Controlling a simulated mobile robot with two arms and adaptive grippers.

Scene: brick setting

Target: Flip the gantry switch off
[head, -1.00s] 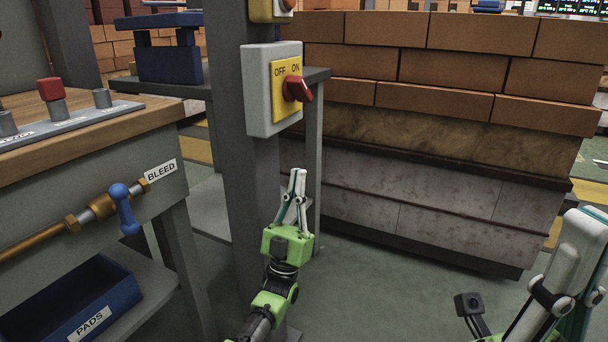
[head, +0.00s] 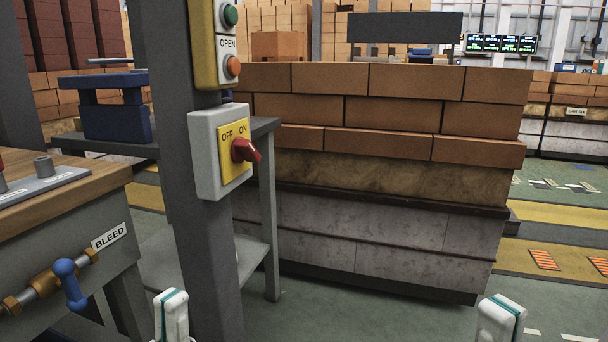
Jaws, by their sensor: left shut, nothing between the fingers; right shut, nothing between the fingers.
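The gantry switch is a pale grey box (head: 207,150) with a yellow plate (head: 236,170) marked OFF and ON, mounted on a grey post (head: 192,240). Its red knob (head: 243,151) points to the right, on the ON side. My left gripper (head: 172,300) is at the bottom edge, below the switch and in front of the post, shut and empty. My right gripper (head: 502,308) is at the bottom right, well apart from the switch, shut and empty. Only the tips of both grippers show.
A control box (head: 215,45) with green and orange buttons sits above the switch. A workbench (head: 70,215) with a blue-handled BLEED valve (head: 68,280) stands at left. A brick stack (head: 380,130) fills the space behind. Open floor (head: 560,190) lies at right.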

